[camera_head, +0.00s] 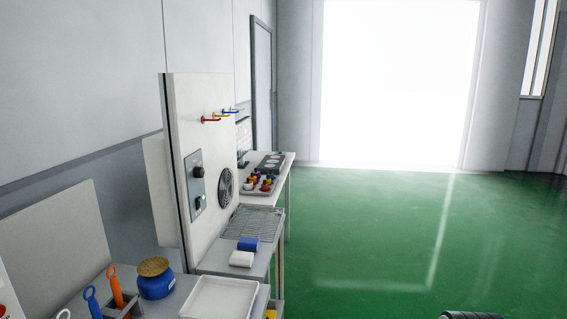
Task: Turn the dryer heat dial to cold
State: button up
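A black round dial (198,172) sits on the upper part of a grey control plate (196,188). The plate is fixed to an upright white panel (190,125) left of the picture's middle. Its pointer setting is too small to read. Below the dial is a small switch (201,200) with a green light. A round dark fan grille (225,188) is beside the plate on the same panel.
Below are a wire rack (250,221), blue and white rolls (247,243), a white tray (210,298), a blue jar (155,283) and upright handled tools (115,288). The green floor (400,240) on the right is largely clear.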

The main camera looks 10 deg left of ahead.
aim_at(198, 172)
jog(key=z, duration=0.1)
jog(key=i, duration=1)
jog(key=u, duration=0.55)
jog(key=i, duration=0.45)
jog(key=u, duration=0.35)
